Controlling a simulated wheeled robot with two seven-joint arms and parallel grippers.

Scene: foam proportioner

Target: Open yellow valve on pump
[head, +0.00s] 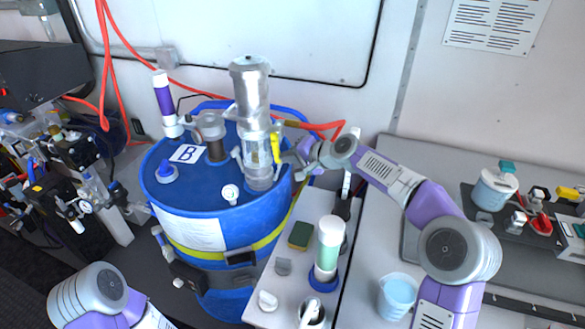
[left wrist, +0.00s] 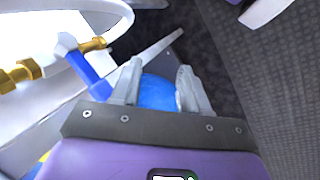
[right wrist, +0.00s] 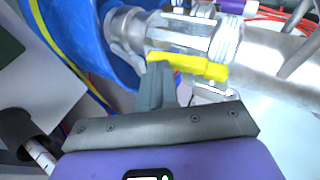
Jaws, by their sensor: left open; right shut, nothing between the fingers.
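The pump (head: 250,88) is a silver and clear cylinder standing upright on the blue drum (head: 207,190). Its yellow valve handle (head: 276,147) lies along the right side of the pump's clear lower part. In the right wrist view the yellow handle (right wrist: 205,67) runs lengthwise along the pump body (right wrist: 185,35). My right gripper (head: 290,157) is beside the handle. Its shut, empty fingers (right wrist: 157,68) reach the handle's left end; I cannot tell whether they touch. My left gripper (left wrist: 158,82) is open, with a blue surface beyond its fingers; the head view shows only its arm.
A bench with a green-and-white bottle (head: 329,245) and a sponge (head: 300,236) stands right of the drum. A light blue cup (head: 397,294) is farther right. Red hoses (head: 310,125) run behind the pump. A purple-banded tube (head: 163,98) stands on the drum's left.

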